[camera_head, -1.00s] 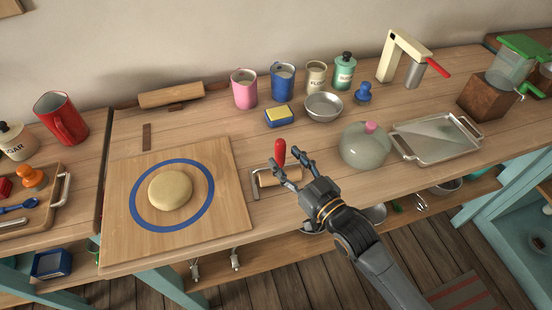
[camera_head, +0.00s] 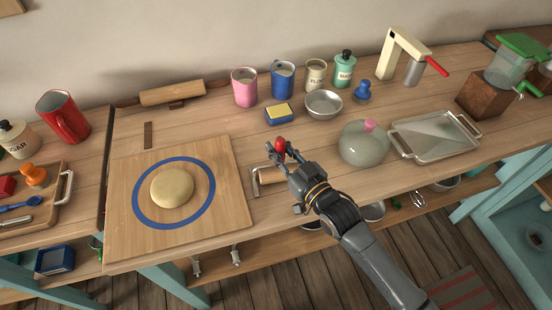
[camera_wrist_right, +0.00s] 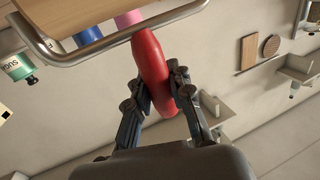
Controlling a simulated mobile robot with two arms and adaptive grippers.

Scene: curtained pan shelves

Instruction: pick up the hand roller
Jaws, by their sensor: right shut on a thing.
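The hand roller has a red handle, a metal frame and a wooden roller (camera_head: 270,176). It is beside the right edge of the dough board in the head view. My right gripper (camera_head: 281,151) is shut on the red handle, with one finger on each side. In the right wrist view the handle (camera_wrist_right: 153,68) stands between the two dark fingers (camera_wrist_right: 160,88), and the metal bar and part of the wooden roller show at the upper left. The gripper hides part of the roller in the head view. I cannot tell whether it touches the table. My left gripper is not in view.
The wooden board (camera_head: 236,205) with a dough disc (camera_head: 172,187) lies to the left. A glass dome (camera_head: 362,146) with a pink knob and a metal tray (camera_head: 435,138) stand to the right. A sponge (camera_head: 279,113) and a metal bowl (camera_head: 323,105) are behind.

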